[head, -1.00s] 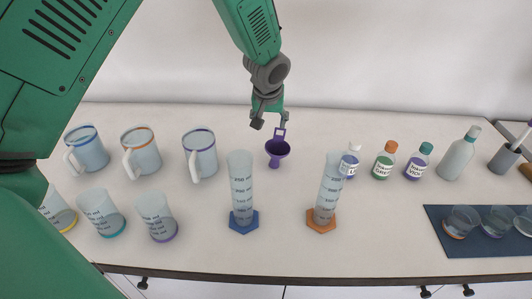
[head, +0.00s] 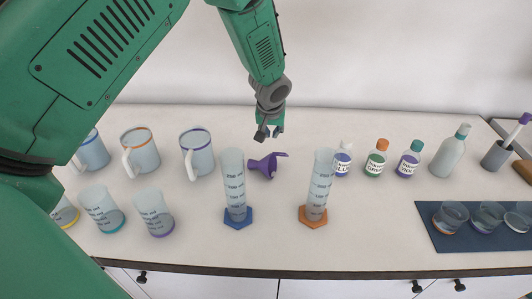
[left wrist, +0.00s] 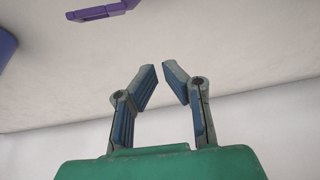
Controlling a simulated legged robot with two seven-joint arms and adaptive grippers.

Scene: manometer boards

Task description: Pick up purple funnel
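The purple funnel (head: 262,167) lies tipped on its side on the white bench, behind and between the two measuring cylinders. Its handle points right. In the left wrist view, a purple handle (left wrist: 103,11) shows at the top edge, with another purple piece at the left edge. My left gripper (head: 270,133) hangs just behind the funnel in the head view, empty and apart from it. In the left wrist view its fingers (left wrist: 160,70) angle inward with a gap between the tips. My right gripper is not in view.
The blue-based cylinder (head: 234,190) and orange-based cylinder (head: 317,190) stand in front of the funnel. Jugs (head: 197,155) and beakers (head: 155,213) stand left. Labelled bottles (head: 376,160) stand right, near a dark blue mat (head: 445,241) with dishes. The bench behind is clear.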

